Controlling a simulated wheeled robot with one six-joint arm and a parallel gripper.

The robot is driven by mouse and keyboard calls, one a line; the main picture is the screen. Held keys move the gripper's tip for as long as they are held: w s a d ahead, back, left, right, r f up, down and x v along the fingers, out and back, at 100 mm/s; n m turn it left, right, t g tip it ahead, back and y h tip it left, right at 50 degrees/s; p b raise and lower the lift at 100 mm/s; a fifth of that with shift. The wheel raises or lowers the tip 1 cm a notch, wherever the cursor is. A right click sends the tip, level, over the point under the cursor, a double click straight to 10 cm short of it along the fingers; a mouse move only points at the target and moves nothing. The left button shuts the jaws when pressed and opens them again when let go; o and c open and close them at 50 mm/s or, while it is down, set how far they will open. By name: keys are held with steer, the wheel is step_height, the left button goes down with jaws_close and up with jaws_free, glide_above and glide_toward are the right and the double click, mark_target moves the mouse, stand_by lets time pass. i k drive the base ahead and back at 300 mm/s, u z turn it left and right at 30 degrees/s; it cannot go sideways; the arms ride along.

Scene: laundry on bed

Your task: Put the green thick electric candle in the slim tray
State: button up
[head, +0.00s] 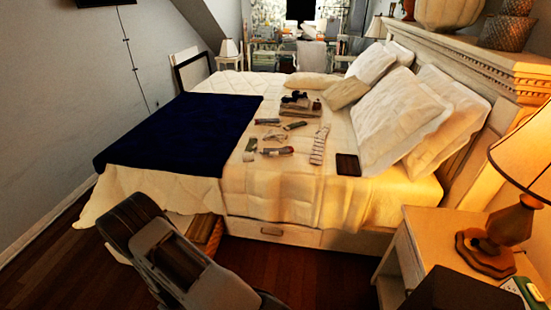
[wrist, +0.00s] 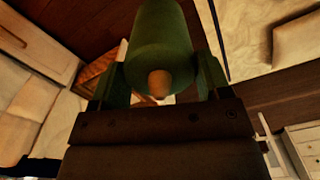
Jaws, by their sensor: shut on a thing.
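The green thick electric candle (wrist: 160,38) fills the upper middle of the wrist view, with a pale rounded tip toward the camera. My gripper (wrist: 160,68) is shut on it, one finger on each side. In the head view my arm rises at the bottom left, and the gripper and candle cannot be made out. I cannot identify the slim tray for sure. A long, narrow, pale patterned item (head: 319,145) lies on the bed, but I cannot tell if it is a tray.
The bed (head: 270,185) holds several small items, a dark flat square (head: 348,164), a navy blanket (head: 180,130) and pillows (head: 400,120). A brown open box or drawer (head: 208,232) is low beside the bed. A nightstand (head: 440,235) with a lamp (head: 510,225) stands at right.

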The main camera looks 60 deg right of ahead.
mark_target(349, 168)
steer(key=z, duration=2.55)
steer(key=i, duration=0.5)
steer(key=z, duration=0.05)
